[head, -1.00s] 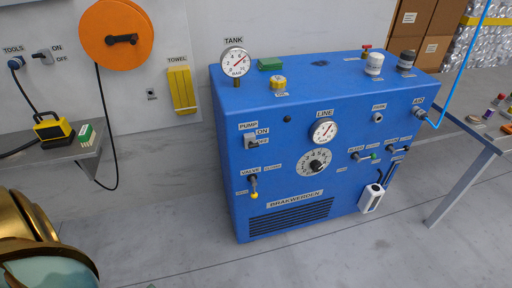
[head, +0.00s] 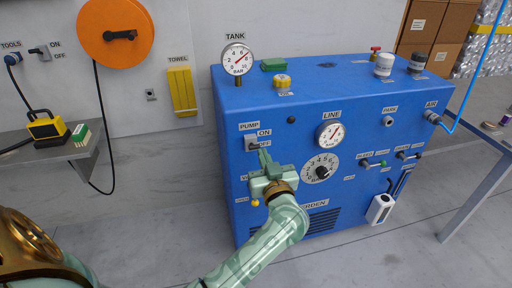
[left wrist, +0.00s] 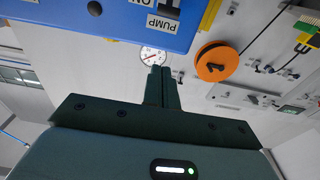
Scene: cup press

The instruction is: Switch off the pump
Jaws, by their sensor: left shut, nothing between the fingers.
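In the left wrist view the switch (left wrist: 169,9) shows at the top edge, partly cut off. My left gripper (head: 264,156) is shut and empty. Its fingertips are just below and right of the switch, beside the OFF label. I cannot tell whether they touch the panel. The lever's position is too small to tell. My right gripper is not in view.
The blue machine (head: 345,90) carries a line gauge (head: 330,134), a dial (head: 320,167) and several valve levers. The tank gauge (head: 237,59) stands at its top left. A similar tools switch (head: 41,51) is on the wall. My arm hides the lower left valve area.

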